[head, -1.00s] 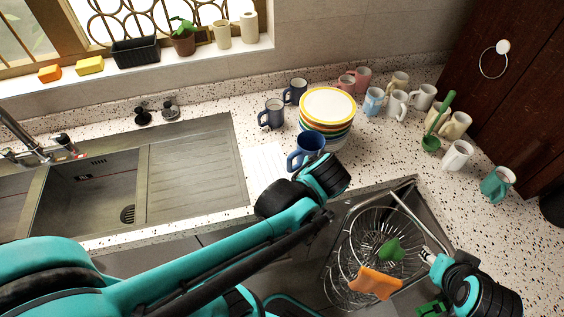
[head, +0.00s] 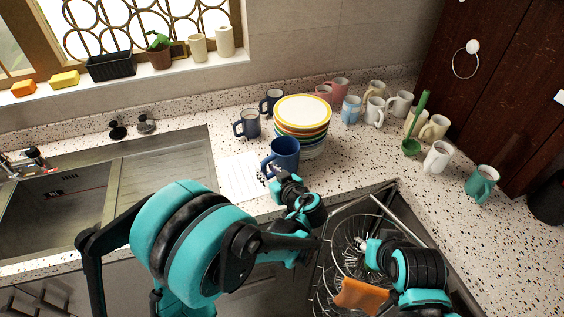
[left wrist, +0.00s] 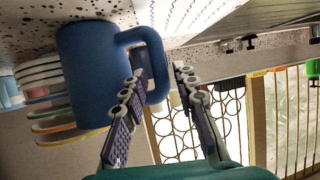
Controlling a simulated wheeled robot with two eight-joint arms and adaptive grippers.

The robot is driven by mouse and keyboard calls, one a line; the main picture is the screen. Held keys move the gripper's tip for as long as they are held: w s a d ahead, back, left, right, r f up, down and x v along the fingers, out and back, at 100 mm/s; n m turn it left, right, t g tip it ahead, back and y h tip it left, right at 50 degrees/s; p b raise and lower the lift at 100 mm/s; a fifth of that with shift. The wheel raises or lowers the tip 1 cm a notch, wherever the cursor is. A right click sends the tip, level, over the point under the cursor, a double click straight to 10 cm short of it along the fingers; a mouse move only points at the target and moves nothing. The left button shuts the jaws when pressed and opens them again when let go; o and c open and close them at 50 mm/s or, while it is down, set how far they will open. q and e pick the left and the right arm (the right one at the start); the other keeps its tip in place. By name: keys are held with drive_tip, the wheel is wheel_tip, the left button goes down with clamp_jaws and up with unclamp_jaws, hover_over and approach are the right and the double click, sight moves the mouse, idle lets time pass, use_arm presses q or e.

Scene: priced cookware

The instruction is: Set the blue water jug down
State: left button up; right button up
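The blue water jug (head: 283,156) stands upright on the speckled counter, just in front of a stack of plates. The jug (left wrist: 88,75) fills the left of the left wrist view, which shows the scene upside down, with its handle toward my gripper. My left gripper (head: 272,172) is at the jug's handle. In the left wrist view the fingers (left wrist: 160,72) are apart, with the outer bar of the handle between the tips. A narrow gap shows beside one finger. My right gripper (head: 364,243) is over the wire basket; its fingers are too small to judge.
The plate stack (head: 303,112) is close behind the jug. Two dark blue mugs (head: 247,124) stand behind left; several other mugs are to the right. A striped white mat (head: 240,178) lies left of the jug. The wire basket (head: 335,255) holds an orange item (head: 361,297).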

sight(265, 171)
use_arm(q)
drive_tip(key=x, duration=0.3)
drive_tip(key=shift+w+a+f+b, duration=0.1)
drive_tip(key=shift+f+b, duration=0.1)
drive_tip(key=shift+b, duration=0.15)
clamp_jaws()
drive_tip(key=shift+r, duration=0.1)
